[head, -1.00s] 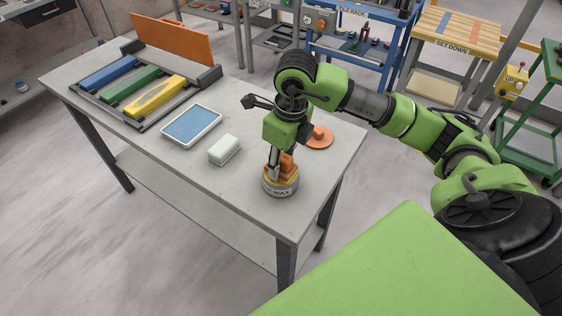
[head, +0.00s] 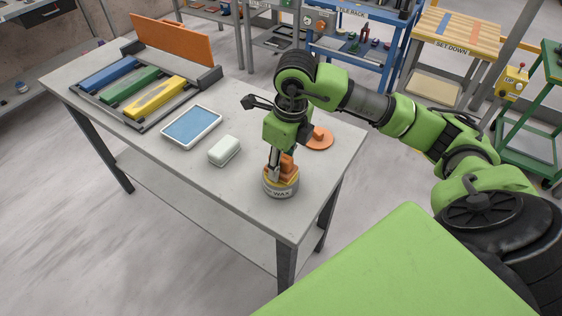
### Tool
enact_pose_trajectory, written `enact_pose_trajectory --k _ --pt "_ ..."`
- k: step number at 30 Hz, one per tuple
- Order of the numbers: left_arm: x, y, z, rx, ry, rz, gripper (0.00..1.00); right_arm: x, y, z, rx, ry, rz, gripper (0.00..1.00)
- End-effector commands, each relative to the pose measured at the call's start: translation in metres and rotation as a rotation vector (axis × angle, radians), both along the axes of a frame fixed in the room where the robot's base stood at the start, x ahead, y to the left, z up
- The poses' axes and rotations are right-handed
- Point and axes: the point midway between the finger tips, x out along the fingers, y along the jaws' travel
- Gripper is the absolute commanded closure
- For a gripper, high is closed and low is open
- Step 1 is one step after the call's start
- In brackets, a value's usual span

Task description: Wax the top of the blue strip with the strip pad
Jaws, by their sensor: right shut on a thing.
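The blue strip (head: 110,73) lies in a dark grey rack at the far left of the table, beside a green strip (head: 131,85) and a yellow strip (head: 155,97). My right gripper (head: 281,168) points down at the round tin marked WAX (head: 281,189) near the table's front right. It is shut on an orange piece (head: 288,165), which looks like the strip pad, at the tin's mouth. The piece's lower end is hidden, so I cannot tell how deep it sits. My left gripper is not in view.
A white-rimmed tray with a blue surface (head: 191,127) and a white block (head: 224,151) lie between rack and tin. An orange lid (head: 319,140) lies behind my gripper. An upright orange board (head: 172,40) stands behind the rack.

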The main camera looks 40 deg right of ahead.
Motion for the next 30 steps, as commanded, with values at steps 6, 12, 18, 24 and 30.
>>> enact_pose_trajectory --k 6,12,18,24,30 --pt "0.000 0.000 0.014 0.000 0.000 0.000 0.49 0.001 0.000 0.022 0.000 -0.004 0.000 0.83" --pt "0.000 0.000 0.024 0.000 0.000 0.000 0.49 0.001 0.000 0.038 0.000 -0.005 0.000 0.83" --pt "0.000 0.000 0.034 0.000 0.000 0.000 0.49 0.002 0.000 0.055 0.000 -0.007 -0.001 0.83" --pt "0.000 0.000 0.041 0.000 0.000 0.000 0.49 0.001 0.000 0.067 0.000 -0.005 -0.001 0.83" --pt "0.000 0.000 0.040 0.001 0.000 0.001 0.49 0.001 0.000 0.067 0.000 -0.005 -0.001 0.83"
